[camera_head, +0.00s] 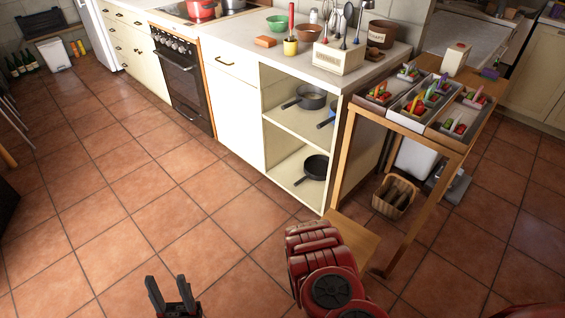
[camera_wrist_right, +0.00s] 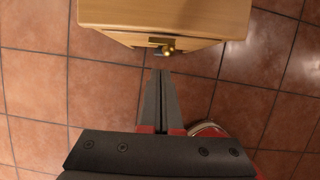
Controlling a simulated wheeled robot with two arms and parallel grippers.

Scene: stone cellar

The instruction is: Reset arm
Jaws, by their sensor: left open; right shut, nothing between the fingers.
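My left gripper (camera_head: 168,281) is at the bottom of the head view, over the tiled floor, with its two dark fingers apart and nothing between them. My right gripper (camera_wrist_right: 161,73) shows in the right wrist view, its fingers pressed together and empty. Its tips point at a small brass knob (camera_wrist_right: 166,49) on a light wooden piece of furniture (camera_wrist_right: 165,14). The tips look close to the knob; I cannot tell whether they touch it. In the head view a red arm of mine stands at the bottom middle, and the right gripper cannot be made out there.
A wooden stand (camera_head: 448,141) with trays of colourful items is at the right, with a basket (camera_head: 395,196) below. Open cream shelves (camera_head: 300,125) hold dark pans. A counter (camera_head: 240,45) and oven (camera_head: 180,78) run to the left. The tiled floor (camera_head: 130,190) at left is clear.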

